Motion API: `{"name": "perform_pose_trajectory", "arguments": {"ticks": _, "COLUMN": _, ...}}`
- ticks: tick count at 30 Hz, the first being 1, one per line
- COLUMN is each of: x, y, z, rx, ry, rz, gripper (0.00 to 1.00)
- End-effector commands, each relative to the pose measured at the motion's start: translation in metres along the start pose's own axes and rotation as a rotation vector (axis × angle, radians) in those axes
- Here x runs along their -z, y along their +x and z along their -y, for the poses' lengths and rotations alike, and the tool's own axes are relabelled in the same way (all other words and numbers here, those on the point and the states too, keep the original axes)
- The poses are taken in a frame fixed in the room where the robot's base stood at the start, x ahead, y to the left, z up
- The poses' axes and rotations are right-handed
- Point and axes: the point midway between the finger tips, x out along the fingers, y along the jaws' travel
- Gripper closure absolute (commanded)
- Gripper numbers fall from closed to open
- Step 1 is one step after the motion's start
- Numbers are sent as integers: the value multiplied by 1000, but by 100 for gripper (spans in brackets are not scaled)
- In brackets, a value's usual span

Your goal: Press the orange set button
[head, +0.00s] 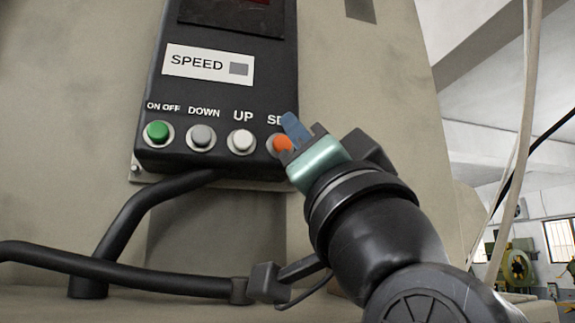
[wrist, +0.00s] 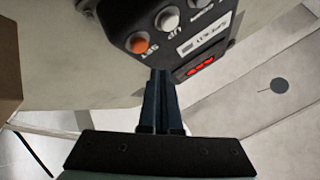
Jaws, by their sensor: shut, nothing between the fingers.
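The orange set button (head: 281,144) is the rightmost in the row on a black control box (head: 225,95). My gripper partly covers it and its label in the head view. In the wrist view the orange button (wrist: 138,42) shows whole, above and left of the fingertips. My gripper (head: 290,122) is shut and empty, with its blue fingers in front of the box's lower right corner. In the wrist view the fingers (wrist: 159,75) lie together, with their tips near the box's edge. I cannot tell whether they touch the box.
A green button (head: 157,132), a grey button (head: 202,137) and a white button (head: 242,141) sit left of the orange one. A thick black pipe (head: 130,225) runs below the box. Pale cables (head: 522,130) hang at the right.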

Motion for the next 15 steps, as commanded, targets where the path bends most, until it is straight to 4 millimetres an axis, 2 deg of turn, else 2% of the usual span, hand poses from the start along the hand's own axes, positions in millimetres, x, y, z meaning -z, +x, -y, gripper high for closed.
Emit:
{"name": "perform_pose_trajectory", "arguments": {"ticks": 6, "x": 11, "y": -15, "z": 11, "rx": 1, "ry": -2, "rz": -2, "gripper": 100}}
{"name": "perform_pose_trajectory", "arguments": {"ticks": 15, "x": 14, "y": -19, "z": 14, "rx": 0, "ry": 0, "rz": 0, "gripper": 100}}
